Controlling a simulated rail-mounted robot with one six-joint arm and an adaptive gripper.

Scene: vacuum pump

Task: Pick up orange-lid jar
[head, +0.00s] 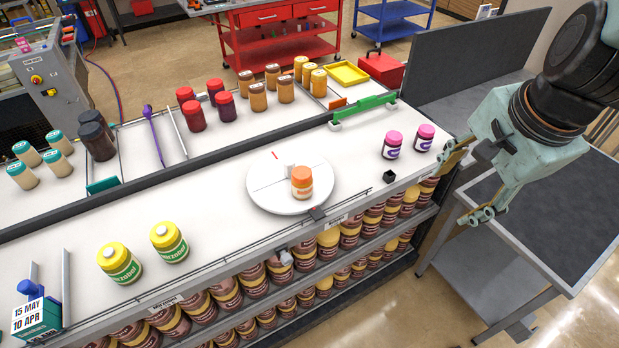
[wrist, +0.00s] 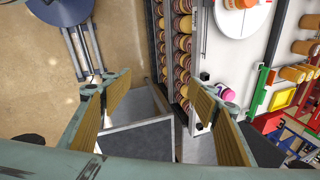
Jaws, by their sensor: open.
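The orange-lid jar (head: 301,183) stands upright on a round white turntable (head: 262,200) on the white counter, in the head view. In the wrist view the turntable (wrist: 232,22) is at the top edge, with an orange bit of the jar (wrist: 246,3) cut off by the frame. My gripper (head: 462,186) is open and empty, off to the right of the counter end and well apart from the jar. In the wrist view its two fingers (wrist: 159,92) are spread wide, with shelf and floor behind them.
Two pink-lid jars (head: 408,141) stand on the counter between the turntable and my gripper, near a small black block (head: 389,177). Two yellow-lid jars (head: 144,253) stand to the left. A grey cart (head: 548,225) is at the right. Shelves below hold many jars.

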